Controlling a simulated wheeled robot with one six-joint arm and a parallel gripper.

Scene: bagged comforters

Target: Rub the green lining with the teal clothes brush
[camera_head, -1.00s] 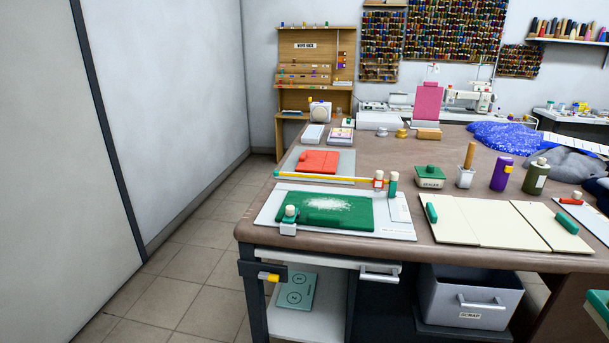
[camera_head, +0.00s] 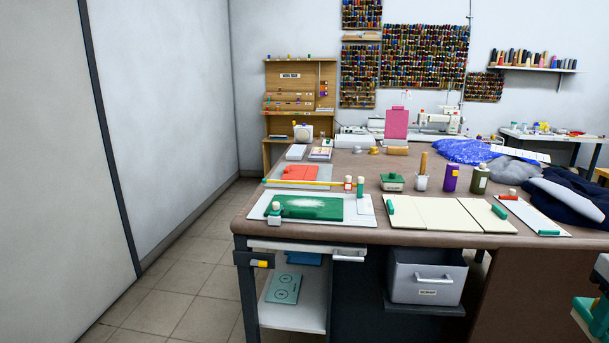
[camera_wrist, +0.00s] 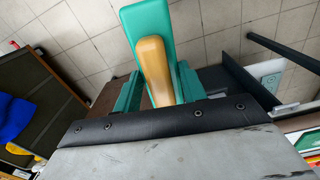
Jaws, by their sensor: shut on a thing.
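The green lining (camera_head: 306,213) lies flat on a pale board (camera_head: 362,217) near the table's front left corner. A whitish patch shows along its upper part. A small teal-and-white clamp-like piece (camera_head: 274,214) sits at its left corner. In the wrist view, my gripper (camera_wrist: 158,84) has teal fingers on either side of a wooden handle and is shut on it. The handle belongs to the teal clothes brush (camera_wrist: 146,18), whose teal body extends beyond the fingers. Its bristles are hidden. The brush is away from the lining, with floor tiles behind it in the wrist view.
Cream panels (camera_head: 436,215) with teal end pieces lie right of the lining. A grey scrap bin (camera_head: 428,278) is under the table (camera_head: 360,170). Tiled floor (camera_head: 190,270) is clear at the left.

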